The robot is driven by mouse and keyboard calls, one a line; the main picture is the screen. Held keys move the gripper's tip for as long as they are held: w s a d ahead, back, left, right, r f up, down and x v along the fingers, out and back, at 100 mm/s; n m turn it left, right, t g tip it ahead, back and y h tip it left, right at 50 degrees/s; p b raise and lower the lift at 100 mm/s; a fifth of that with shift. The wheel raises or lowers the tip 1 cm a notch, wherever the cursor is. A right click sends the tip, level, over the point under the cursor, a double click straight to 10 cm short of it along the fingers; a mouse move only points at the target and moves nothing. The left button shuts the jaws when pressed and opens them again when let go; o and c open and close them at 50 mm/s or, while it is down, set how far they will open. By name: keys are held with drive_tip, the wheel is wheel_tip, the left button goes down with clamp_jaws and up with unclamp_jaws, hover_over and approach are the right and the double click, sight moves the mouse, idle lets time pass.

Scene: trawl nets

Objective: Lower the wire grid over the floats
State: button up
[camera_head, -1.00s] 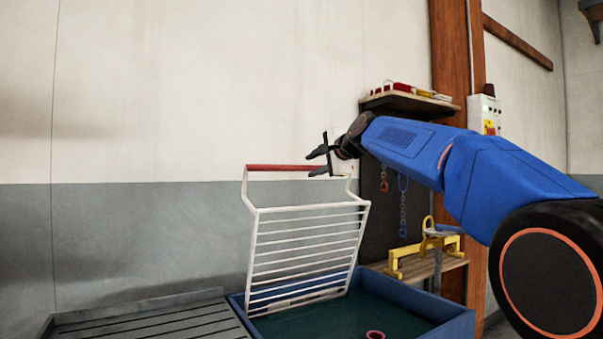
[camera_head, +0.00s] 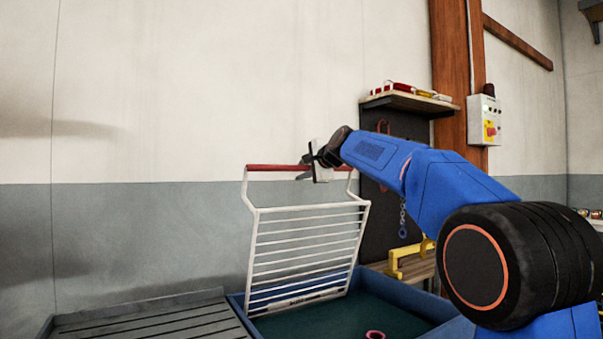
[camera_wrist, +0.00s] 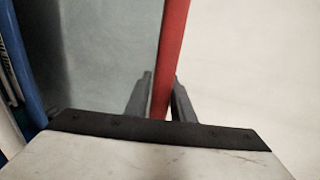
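The white wire grid (camera_head: 308,241) stands tilted up at the back of the blue tub (camera_head: 440,331), its lower end at the tub. Its red handle bar (camera_head: 270,168) runs across the top and also shows in the wrist view (camera_wrist: 173,45). My gripper (camera_head: 304,169) is at the right part of this bar. In the wrist view its two dark fingers (camera_wrist: 161,98) stand open on either side of the bar, with narrow gaps. A pink ring-shaped float (camera_head: 375,335) shows in the tub at the bottom edge of the head view; other floats are not visible.
A slatted grey bench (camera_head: 150,325) stands left of the tub. To the right are a shelf (camera_head: 410,102) with small items, a dark board with hanging chains, a yellow bracket (camera_head: 408,257) and a control box (camera_head: 484,120). The wall behind is bare.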

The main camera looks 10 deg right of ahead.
clamp_jaws()
drive_tip(key=shift+s, duration=0.1)
